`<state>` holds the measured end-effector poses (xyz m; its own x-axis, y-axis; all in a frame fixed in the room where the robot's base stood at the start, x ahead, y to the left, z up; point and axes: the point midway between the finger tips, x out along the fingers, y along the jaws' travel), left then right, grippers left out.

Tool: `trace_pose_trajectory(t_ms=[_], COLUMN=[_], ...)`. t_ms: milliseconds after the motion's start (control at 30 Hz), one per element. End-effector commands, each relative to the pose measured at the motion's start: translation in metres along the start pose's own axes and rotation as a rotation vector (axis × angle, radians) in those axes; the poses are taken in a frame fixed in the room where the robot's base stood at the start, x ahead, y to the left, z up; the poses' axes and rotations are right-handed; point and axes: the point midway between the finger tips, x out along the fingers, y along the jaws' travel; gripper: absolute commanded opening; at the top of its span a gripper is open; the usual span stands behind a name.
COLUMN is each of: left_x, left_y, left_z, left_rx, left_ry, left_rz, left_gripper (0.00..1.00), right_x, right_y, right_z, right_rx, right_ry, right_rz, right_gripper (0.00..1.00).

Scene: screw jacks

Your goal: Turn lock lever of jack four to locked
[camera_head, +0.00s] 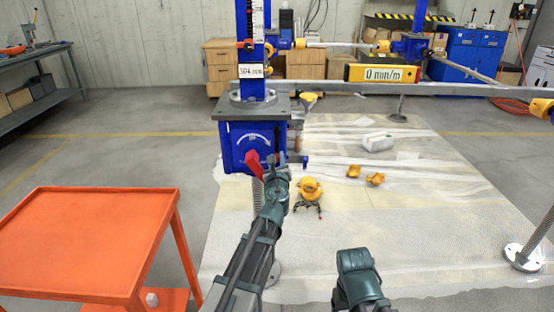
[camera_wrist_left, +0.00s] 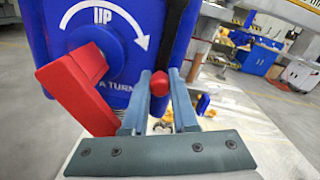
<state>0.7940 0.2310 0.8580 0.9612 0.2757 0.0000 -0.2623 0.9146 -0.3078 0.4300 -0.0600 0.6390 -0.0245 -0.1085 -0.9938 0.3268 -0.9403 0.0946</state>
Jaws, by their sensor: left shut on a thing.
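A blue screw jack (camera_head: 237,150) stands upright left of centre in the head view, and its blue housing (camera_wrist_left: 122,15) fills the upper left of the left wrist view. A flat red lever (camera_head: 255,166) sits at the hub beneath a curved white arrow; it also shows in the wrist view (camera_wrist_left: 77,88), left of the fingers. My left gripper (camera_head: 287,163) is at the housing's right front corner. In the wrist view its fingers (camera_wrist_left: 159,90) are closed around a small red ball knob (camera_wrist_left: 159,83). I cannot read a jack number.
An orange cart (camera_head: 90,235) stands at the left. A long grey beam (camera_head: 400,89) runs right from the jack, carrying a yellow "0 mm/m" level (camera_head: 382,73). Yellow pieces (camera_head: 354,171) lie on the pale floor sheet (camera_head: 420,220). Part of my right arm shows at the bottom.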

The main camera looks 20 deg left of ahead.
Motion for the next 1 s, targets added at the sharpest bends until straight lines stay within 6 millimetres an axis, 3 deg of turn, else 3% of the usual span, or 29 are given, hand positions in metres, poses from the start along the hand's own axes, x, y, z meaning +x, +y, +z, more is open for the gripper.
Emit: trace_pose_trajectory(t_ms=[467, 1000], left_x=[0.0, 0.0], left_y=[-0.009, -0.05], left_z=[-0.001, 0.002], left_rx=[-0.106, -0.592], left_ry=[0.001, 0.0], left_rz=[0.002, 0.004], left_gripper=[0.0, 0.0], right_x=[-0.002, -0.018], right_y=[0.0, 0.002], right_z=[0.0, 0.001], right_rx=[0.0, 0.0], right_ry=[0.0, 0.0], right_rz=[0.0, 0.0], right_gripper=[0.75, 0.75])
